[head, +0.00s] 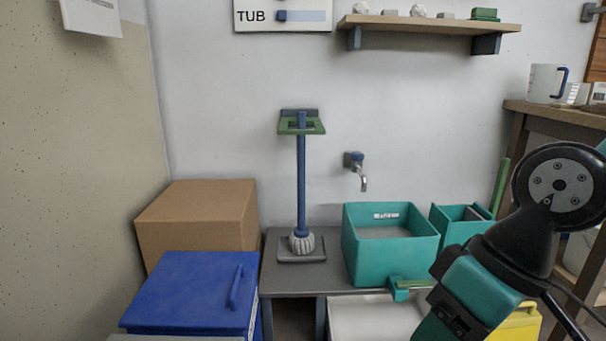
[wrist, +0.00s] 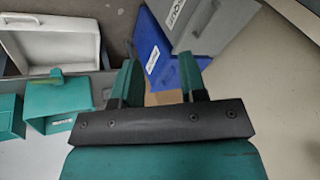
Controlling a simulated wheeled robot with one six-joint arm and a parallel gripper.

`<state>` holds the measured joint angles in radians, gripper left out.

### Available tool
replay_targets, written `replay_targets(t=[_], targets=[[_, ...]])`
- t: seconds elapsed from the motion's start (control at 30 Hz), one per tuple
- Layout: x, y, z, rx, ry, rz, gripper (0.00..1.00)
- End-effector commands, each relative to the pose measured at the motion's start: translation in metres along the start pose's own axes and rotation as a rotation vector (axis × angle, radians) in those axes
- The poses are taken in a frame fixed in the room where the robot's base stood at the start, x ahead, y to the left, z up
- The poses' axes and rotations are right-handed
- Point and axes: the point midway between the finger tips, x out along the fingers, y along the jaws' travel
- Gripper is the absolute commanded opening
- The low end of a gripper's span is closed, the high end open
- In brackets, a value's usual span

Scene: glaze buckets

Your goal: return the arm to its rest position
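My gripper (wrist: 159,63) shows in the wrist view with its two teal fingers spread apart. Nothing is held between them, and the floor things behind show through the gap. In the head view my arm (head: 560,190) is bent at the lower right, with a black joint and a teal link. The gripper itself cannot be made out in the head view.
A brush with a blue handle (head: 301,185) stands upright in a green holder on the grey bench. A teal tub (head: 393,262) and smaller teal bin (head: 455,232) stand right of it. A blue-lidded bin (head: 190,290), cardboard box (head: 195,215) and white tray (head: 370,318) are nearby.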

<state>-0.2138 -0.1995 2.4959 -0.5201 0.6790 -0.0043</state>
Motion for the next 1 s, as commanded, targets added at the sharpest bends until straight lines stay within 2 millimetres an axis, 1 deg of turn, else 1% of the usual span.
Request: replay_targets(t=[0.03,0.1,0.13,0.2,0.37,0.47,0.57,0.7,1.0], targets=[[-0.003,-0.007,0.013,-0.019,-0.008,0.014,0.39],[-0.005,-0.015,0.031,-0.038,-0.025,0.034,0.39],[-0.012,-0.018,0.034,-0.041,-0.031,0.038,0.39],[-0.033,-0.024,0.025,-0.034,-0.031,0.035,0.39],[-0.068,-0.036,0.017,-0.034,-0.030,0.034,0.39],[-0.093,-0.045,0.010,-0.034,-0.030,0.034,0.39],[-0.126,-0.057,0.002,-0.034,-0.029,0.034,0.39],[-0.178,-0.075,-0.011,-0.034,-0.029,0.034,0.39],[-0.283,-0.113,-0.036,-0.034,-0.028,0.034,0.39]])
